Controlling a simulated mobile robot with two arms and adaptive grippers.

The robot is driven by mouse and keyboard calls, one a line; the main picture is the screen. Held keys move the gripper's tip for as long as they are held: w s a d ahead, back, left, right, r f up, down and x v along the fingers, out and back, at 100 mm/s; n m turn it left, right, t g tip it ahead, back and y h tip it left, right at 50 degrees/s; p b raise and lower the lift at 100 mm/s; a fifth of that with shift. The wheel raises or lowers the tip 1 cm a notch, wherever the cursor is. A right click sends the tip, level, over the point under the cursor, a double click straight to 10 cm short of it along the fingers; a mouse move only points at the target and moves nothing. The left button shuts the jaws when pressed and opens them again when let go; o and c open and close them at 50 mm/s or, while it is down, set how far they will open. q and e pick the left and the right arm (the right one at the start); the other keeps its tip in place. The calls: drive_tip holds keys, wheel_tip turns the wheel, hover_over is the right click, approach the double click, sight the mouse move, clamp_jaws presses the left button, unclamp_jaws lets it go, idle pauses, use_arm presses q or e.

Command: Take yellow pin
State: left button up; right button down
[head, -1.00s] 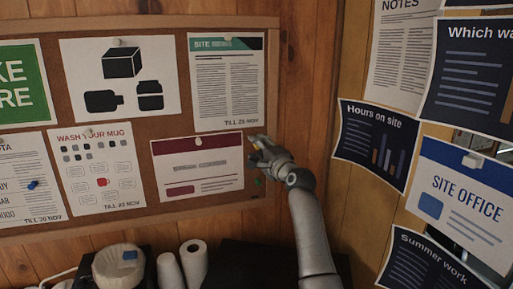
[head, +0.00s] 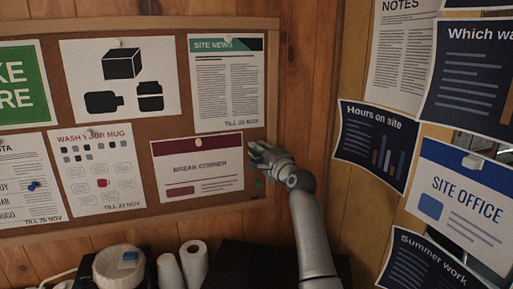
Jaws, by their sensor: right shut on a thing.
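My right gripper (head: 254,153) is at the right edge of the cork board, just right of the "Break corner" notice (head: 198,178). Its fingers are shut on the yellow pin, which they hide from view now. I cannot tell whether the pin is still in the cork. My left gripper is not in view.
The cork board (head: 130,222) carries several notices with pale pins, and a blue pin (head: 33,186) at the left. White rolls (head: 194,264) and a pale tub (head: 118,268) stand below. More posters (head: 461,195) hang at the right.

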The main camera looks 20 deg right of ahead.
drive_tip(key=shift+s+d+p, duration=0.1)
drive_tip(key=shift+s+p, duration=1.2)
drive_tip(key=shift+s, duration=0.9)
drive_tip(key=shift+s+d+r+p, duration=0.1)
drive_tip(key=shift+s+r+p, duration=0.4)
drive_tip(key=shift+s, duration=0.35)
drive_tip(key=shift+s+a+r+p, duration=0.1)
drive_tip(key=shift+s+r+p, duration=0.3)
drive_tip(key=shift+s+p, duration=0.35)
drive_tip(key=shift+s+d+r+p, duration=0.1)
drive_tip(key=shift+s+r+p, duration=0.35)
drive_tip(key=shift+s, duration=0.45)
